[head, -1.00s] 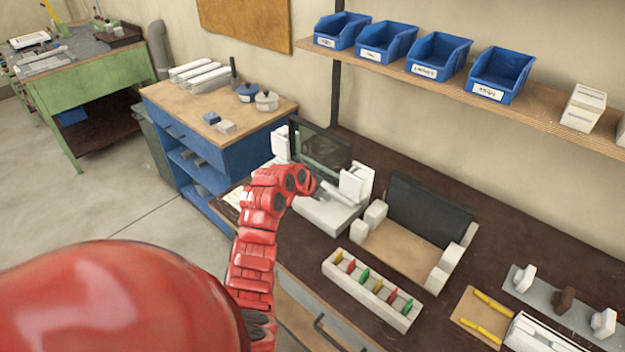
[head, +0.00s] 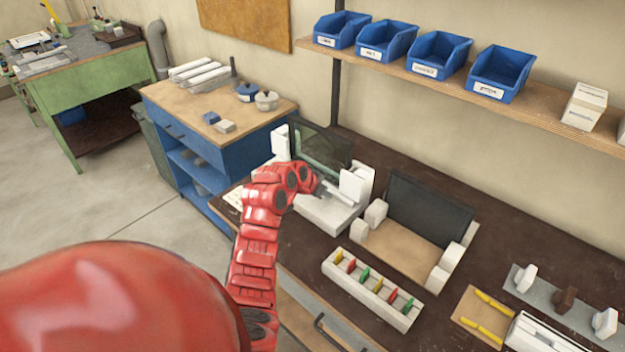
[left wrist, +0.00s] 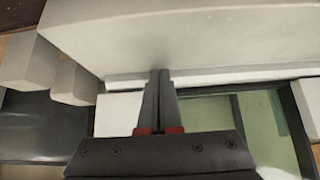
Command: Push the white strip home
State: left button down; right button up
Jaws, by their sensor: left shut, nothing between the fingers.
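The white clamp fixture (head: 325,216) stands on the dark bench, with a white block (head: 355,186) at its right and a dark glassy pane (head: 322,150) behind. My left gripper (head: 331,189) reaches in over the fixture from the left, shut and empty. In the left wrist view its closed fingertips (left wrist: 160,74) are at a bright white strip (left wrist: 225,76) that runs across under a large pale body (left wrist: 190,35). I cannot tell whether the tips touch the strip. The strip's far side is hidden by the pale body. My right gripper is out of view.
A holder with white blocks and a dark panel (head: 430,209) stands right of the fixture. In front is a white tray of coloured pieces (head: 368,290). Blue bins (head: 438,57) sit on the shelf above. Bare dark bench lies at the right (head: 500,240).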

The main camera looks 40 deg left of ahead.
pick_arm(q)
jog(key=shift+w+b, duration=0.3)
jog(key=shift+w, duration=0.1)
dwell(0.5)
jog(key=shift+s, duration=0.1)
jog(key=shift+s+p, duration=0.3)
jog(key=shift+s, duration=0.6)
notch_tip(320, 180, up, 8)
jog(key=p, duration=0.2)
jog(key=shift+f, duration=0.1)
dwell(0.6)
